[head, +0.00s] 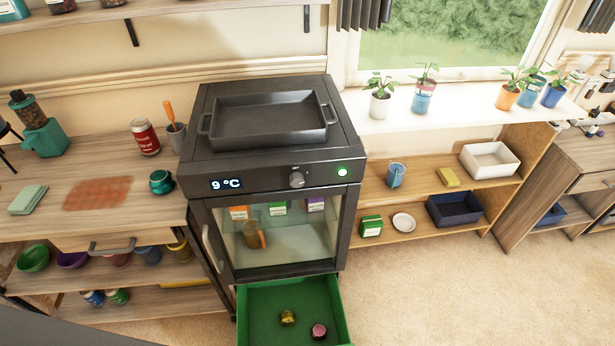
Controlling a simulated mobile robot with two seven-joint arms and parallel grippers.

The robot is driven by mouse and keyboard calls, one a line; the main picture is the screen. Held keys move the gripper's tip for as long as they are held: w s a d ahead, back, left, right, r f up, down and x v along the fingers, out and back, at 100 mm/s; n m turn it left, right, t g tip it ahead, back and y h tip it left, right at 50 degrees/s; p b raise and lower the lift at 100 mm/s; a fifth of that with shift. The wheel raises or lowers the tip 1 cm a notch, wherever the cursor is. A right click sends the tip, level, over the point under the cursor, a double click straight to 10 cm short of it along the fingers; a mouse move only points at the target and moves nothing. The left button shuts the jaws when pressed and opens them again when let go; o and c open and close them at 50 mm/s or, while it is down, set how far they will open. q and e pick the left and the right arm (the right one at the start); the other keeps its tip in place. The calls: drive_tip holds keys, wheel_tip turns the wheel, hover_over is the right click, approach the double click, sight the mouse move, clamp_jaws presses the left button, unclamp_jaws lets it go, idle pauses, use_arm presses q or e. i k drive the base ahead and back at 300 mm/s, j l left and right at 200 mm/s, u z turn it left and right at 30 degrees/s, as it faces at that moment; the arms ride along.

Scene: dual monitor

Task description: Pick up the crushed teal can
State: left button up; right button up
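A short, squashed-looking teal can (161,182) sits on the left wooden counter (110,222), close to its right end and just left of the black oven. It stands apart from the red can behind it. Neither of my grippers is in view.
A red can (145,137) and a cup with an orange-handled tool (175,132) stand behind the teal can. A reddish stain (97,193) marks the counter to its left. The black oven (270,180) rises on the right. Below it, an open green drawer (262,312) holds two small crushed-looking items.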

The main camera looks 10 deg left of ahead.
sight(160, 181)
drive_tip(key=u, duration=1.3)
drive_tip(key=j+z, duration=0.1)
drive_tip(key=z, duration=0.35)
drive_tip(key=j+z, duration=0.1)
drive_tip(key=z, duration=0.4)
drive_tip(key=j+z, duration=0.15)
drive_tip(key=z, duration=0.3)
drive_tip(key=j+z, duration=0.35)
drive_tip(key=k+j+z, duration=0.15)
drive_tip(key=j+z, duration=0.25)
drive_tip(key=k+j+z, duration=0.1)
drive_tip(key=j, duration=0.2)
drive_tip(key=k+j, duration=0.2)
drive_tip(key=j, duration=0.15)
drive_tip(key=k+j+z, duration=0.15)
drive_tip(key=j, duration=0.15)
drive_tip(key=k+j, duration=0.15)
drive_tip(key=j, duration=0.15)
drive_tip(key=k+j, duration=0.15)
drive_tip(key=j, duration=0.2)
